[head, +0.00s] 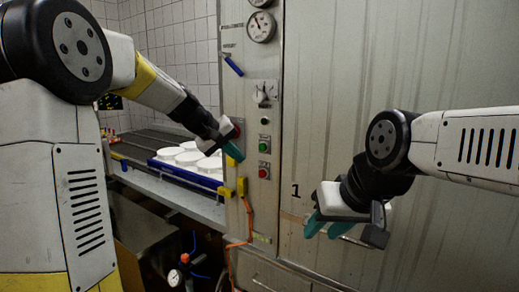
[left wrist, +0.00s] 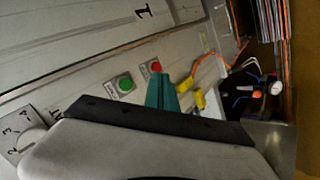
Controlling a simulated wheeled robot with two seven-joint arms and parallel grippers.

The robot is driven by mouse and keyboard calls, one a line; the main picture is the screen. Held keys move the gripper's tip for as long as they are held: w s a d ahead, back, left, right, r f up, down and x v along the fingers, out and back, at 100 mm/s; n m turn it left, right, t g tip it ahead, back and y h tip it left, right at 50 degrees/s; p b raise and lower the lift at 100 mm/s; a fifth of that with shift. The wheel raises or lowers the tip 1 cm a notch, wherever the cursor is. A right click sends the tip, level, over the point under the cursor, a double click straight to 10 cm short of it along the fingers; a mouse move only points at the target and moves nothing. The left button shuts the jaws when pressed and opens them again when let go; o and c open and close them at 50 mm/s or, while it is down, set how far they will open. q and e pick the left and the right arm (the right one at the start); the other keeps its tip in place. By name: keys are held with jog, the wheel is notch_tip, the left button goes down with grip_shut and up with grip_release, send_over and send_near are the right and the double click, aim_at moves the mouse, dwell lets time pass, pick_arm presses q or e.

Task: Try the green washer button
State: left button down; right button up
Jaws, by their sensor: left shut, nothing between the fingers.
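The green button (head: 264,147) sits on a small plate on the metal panel, above a red button (head: 264,172). In the left wrist view, the green button (left wrist: 125,86) is left of my fingertips and the red button (left wrist: 156,66) is just beyond them. My left gripper (head: 233,151) has its teal fingers shut and empty, left of the green button and apart from it in the head view. The fingers also show in the left wrist view (left wrist: 161,92). My right gripper (head: 326,228) is open and empty, low before the door marked 1.
A rotary knob (head: 264,92) and a gauge (head: 261,26) are above the buttons. A yellow fitting with an orange cable (head: 242,187) is below left. White round moulds (head: 188,157) stand in a blue tray (head: 187,173) on the conveyor at left.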

pick_arm(q)
jog(key=shift+d, duration=0.1)
jog(key=w+d, duration=0.5)
jog(key=w, duration=0.2)
dwell(0.4)
jog(key=shift+w, duration=0.1)
dwell(1.9)
jog(key=shift+w+d, duration=0.25)
jog(key=shift+w+d, duration=0.3)
jog(key=shift+w, duration=0.1)
dwell(0.9)
jog(key=shift+s+a, duration=0.1)
jog(key=shift+s, duration=0.05)
jog(key=shift+s+a, duration=0.45)
jog(key=shift+s, duration=0.15)
jog(key=shift+s, duration=0.1)
jog(key=shift+s+a, duration=0.75)
jog(key=shift+s, duration=0.25)
jog(key=shift+s+a, duration=0.7)
jog(key=shift+s, duration=0.25)
